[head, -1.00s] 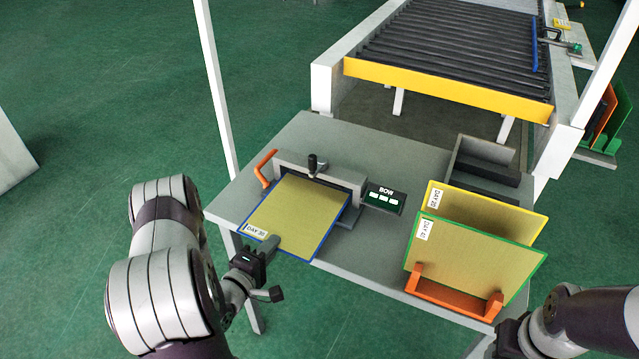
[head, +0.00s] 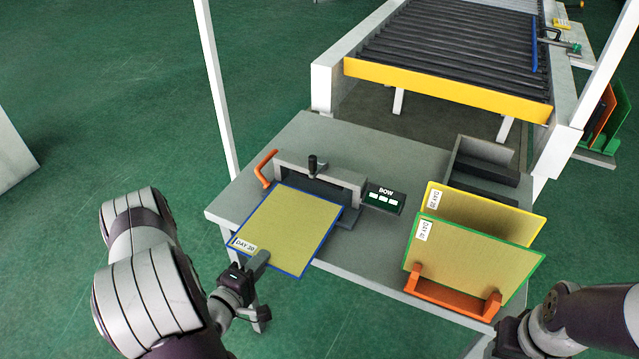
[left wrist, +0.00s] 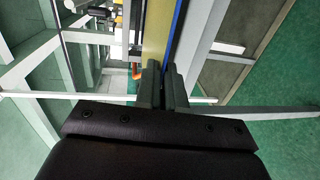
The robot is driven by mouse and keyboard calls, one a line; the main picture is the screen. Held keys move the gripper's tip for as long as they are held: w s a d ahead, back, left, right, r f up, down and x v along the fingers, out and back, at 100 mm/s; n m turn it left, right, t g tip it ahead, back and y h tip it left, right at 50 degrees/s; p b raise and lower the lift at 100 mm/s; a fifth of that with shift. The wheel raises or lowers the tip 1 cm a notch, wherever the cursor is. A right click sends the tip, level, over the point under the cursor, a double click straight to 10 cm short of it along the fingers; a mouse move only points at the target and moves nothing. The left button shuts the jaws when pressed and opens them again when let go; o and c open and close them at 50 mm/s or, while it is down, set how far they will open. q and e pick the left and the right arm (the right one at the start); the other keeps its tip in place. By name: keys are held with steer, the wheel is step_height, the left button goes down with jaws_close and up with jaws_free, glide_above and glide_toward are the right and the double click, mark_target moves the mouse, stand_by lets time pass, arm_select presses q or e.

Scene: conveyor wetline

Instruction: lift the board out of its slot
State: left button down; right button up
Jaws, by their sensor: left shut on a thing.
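The blue-edged board (head: 290,228), labelled DAY 30, lies roughly flat at the front left of the grey table, partly past its front edge. My left gripper (head: 262,258) is shut on its near edge, beside the label. In the left wrist view the board (left wrist: 157,35) runs edge-on between the two fingers (left wrist: 162,88). The slot is in the grey fixture (head: 318,178) behind the board. The board's far edge now lies in front of the fixture, with a dark opening visible behind it. My right arm shows at the lower right; its fingertips are out of view.
A yellow-edged board (head: 485,210) and a green-edged board (head: 470,257) stand in an orange rack (head: 452,296) at the table's right. A BOW panel (head: 384,197) sits beside the fixture. A dark open bin (head: 487,165) and a roller conveyor (head: 450,45) are behind.

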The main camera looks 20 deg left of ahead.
arm_select(q)
steer(key=shift+s, duration=0.25)
